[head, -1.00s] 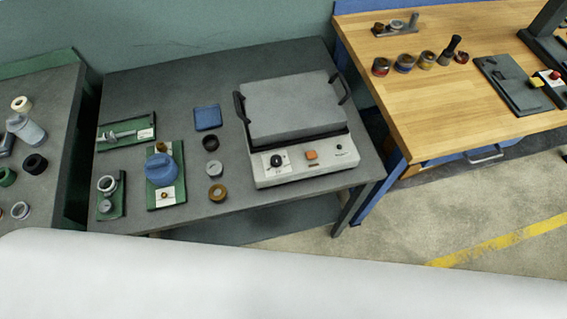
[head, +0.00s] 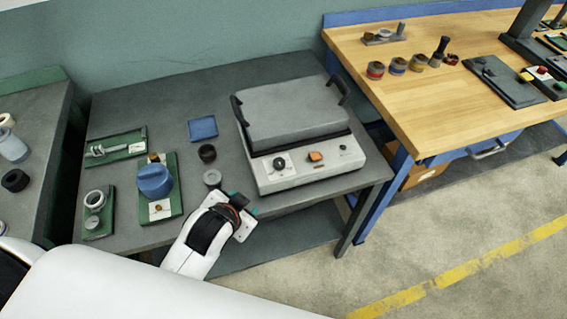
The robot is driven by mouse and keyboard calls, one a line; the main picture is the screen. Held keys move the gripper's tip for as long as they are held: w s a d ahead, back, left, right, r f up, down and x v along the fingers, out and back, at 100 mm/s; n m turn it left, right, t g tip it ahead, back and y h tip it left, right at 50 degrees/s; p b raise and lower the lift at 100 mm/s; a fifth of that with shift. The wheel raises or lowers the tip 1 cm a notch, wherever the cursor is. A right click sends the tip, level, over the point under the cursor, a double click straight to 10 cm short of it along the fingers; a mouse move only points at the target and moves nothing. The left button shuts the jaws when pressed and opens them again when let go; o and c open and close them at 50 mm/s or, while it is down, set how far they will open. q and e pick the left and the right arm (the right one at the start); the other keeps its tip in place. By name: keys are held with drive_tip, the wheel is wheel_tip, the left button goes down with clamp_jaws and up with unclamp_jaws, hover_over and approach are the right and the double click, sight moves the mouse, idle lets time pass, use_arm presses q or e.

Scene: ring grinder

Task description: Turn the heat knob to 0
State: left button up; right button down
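The heat knob (head: 279,163) is a small black knob on a white dial, at the left of the grinder-like machine's pale front panel. Its pointer and markings are too small to read. The machine (head: 293,110) has a grey slab-like lid with dark handles at its sides and sits on the dark table. A white arm, which I take as my left, reaches in from the lower left. Its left gripper (head: 243,204) is in front of the table's front edge, left of and nearer than the knob, apart from it. Its finger opening is unclear. My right gripper is not in view.
A blue pad (head: 203,128), a black ring (head: 207,152), a grey ring (head: 212,178) and green trays (head: 100,160) lie left. A wooden bench (head: 420,100) stands right.

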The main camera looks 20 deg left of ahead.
use_arm(q)
drive_tip(key=w+d+r+m+t+h, duration=0.2)
drive_tip(key=w+d+r+m+t, duration=0.4)
drive_tip(key=r, duration=0.3)
drive_tip(key=w+d+r+m+t+h, duration=0.3)
drive_tip(key=w+r+m+t, duration=0.15)
drive_tip(key=w+r, duration=0.45)
drive_tip(key=s+d+r+m+g+h, duration=0.2)
drive_tip(key=d+r+m+g+h, duration=0.25)
drive_tip(key=d+m+h, duration=0.55)
drive_tip(key=s+d+r+m+g+h, duration=0.25)
drive_tip(key=r+m+h, duration=0.25)
drive_tip(key=m, duration=0.8)
drive_tip(key=m+g+y, duration=1.2)
drive_tip(key=m+y, duration=0.8)
drive_tip(key=m, duration=0.4)
hover_over(279, 161)
wheel_tip(279, 161, down, 15)
wheel_tip(279, 161, down, 11)
drive_tip(key=p, duration=0.3)
drive_tip(key=shift+s+r, duration=0.1)
drive_tip(key=shift+f, duration=0.45)
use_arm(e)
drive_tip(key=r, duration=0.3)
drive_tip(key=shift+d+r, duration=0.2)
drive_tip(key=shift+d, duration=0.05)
